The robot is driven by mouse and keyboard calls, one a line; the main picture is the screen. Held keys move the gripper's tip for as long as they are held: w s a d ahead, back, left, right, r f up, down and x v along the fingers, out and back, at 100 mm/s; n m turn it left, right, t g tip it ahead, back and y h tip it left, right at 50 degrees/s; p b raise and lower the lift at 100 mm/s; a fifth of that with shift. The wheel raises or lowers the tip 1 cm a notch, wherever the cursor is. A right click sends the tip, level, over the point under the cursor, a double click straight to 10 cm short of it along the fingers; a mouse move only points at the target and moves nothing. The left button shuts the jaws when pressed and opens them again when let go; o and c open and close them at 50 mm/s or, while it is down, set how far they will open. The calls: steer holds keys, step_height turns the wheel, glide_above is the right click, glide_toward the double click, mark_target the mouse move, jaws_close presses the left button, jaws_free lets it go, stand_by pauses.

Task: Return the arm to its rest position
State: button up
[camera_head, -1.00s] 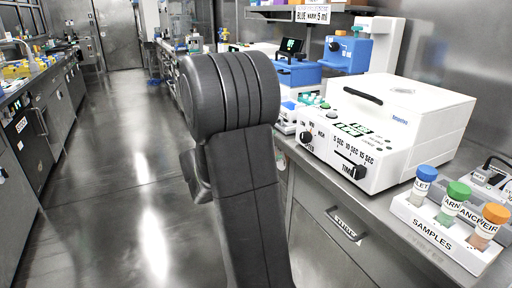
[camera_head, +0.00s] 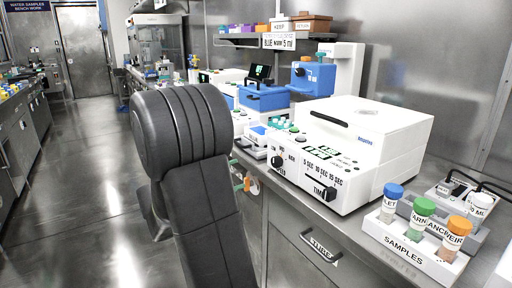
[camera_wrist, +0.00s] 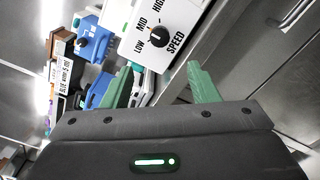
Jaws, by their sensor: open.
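My arm shows dark grey in the head view, standing upright with a slight lean to the left; its bulky upper joint is left of the bench. It hides most of my gripper there. In the wrist view my gripper (camera_wrist: 160,84) has its two green fingers spread wide, with nothing between them. Beyond the fingers lie the white machine's SPEED dial (camera_wrist: 156,40) and the steel bench front. The fingers' distance from them is hard to tell.
A white machine (camera_head: 385,125) stands on the bench at right. A SAMPLES rack (camera_head: 405,247) with blue, green and orange-capped vials is at the front right. Blue devices (camera_head: 312,78) stand behind. The aisle floor (camera_head: 95,190) at left is clear.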

mark_target(273, 163)
steer(key=b+x, duration=0.2)
steer(key=x, duration=1)
steer(key=shift+w+d, duration=0.1)
steer(key=shift+d, duration=0.05)
